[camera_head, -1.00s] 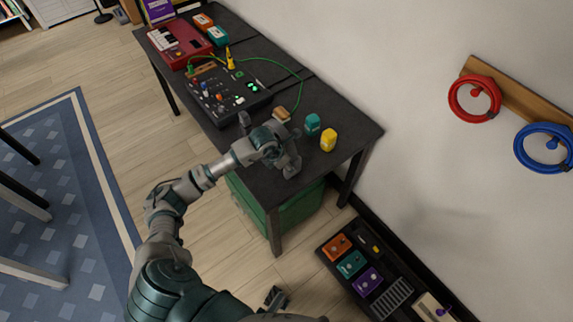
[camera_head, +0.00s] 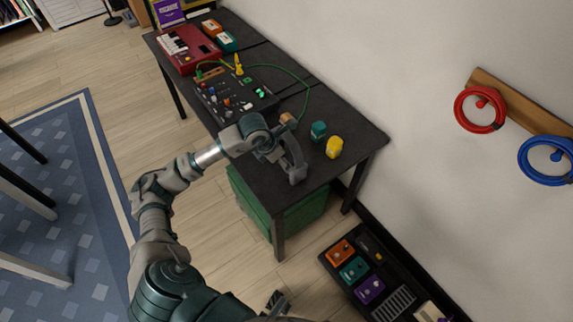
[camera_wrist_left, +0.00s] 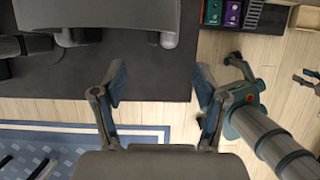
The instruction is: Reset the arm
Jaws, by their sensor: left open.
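My left arm comes in from the lower left in the head view, and its gripper (camera_head: 285,165) hangs over the near end of the dark table (camera_head: 255,190). In the left wrist view the two fingers of this gripper (camera_wrist_left: 160,85) stand wide apart with nothing between them. Part of what appears to be my right gripper (camera_head: 277,301) shows at the bottom edge of the head view, away from the table. Too little of it shows to tell its jaw state.
A green bin (camera_head: 300,215) stands below. A pedalboard (camera_head: 345,286) lies on the floor by the wall.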

